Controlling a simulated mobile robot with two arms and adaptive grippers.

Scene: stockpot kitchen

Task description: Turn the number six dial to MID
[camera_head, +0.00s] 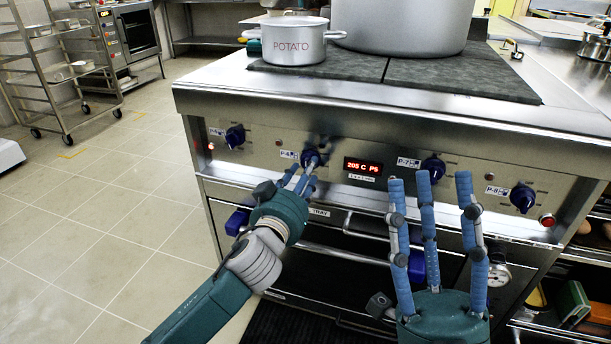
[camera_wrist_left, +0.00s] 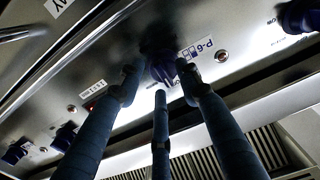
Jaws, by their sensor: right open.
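The number six dial (camera_head: 309,157) is a dark blue knob on the stove's front panel, beside the P-6 label (camera_head: 289,154). My left gripper (camera_head: 312,166) is at this dial, with its blue fingers pointing into the panel and partly covering the knob. In the left wrist view the fingertips surround the dark dial (camera_wrist_left: 163,68) near the P-6 label (camera_wrist_left: 196,49). Whether they press on it is too dark to tell. The dial's pointer and its MID mark cannot be read. My right gripper (camera_head: 430,185) is open and empty, fingers upward, in front of the panel.
The P-5 dial (camera_head: 235,136), P-7 dial (camera_head: 433,168) and P-8 dial (camera_head: 522,198) sit along the same panel. A red-lit display (camera_head: 363,167) is right of P-6. A POTATO pot (camera_head: 293,45) and a large stockpot (camera_head: 402,22) stand on top. An oven handle (camera_head: 340,252) runs below.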

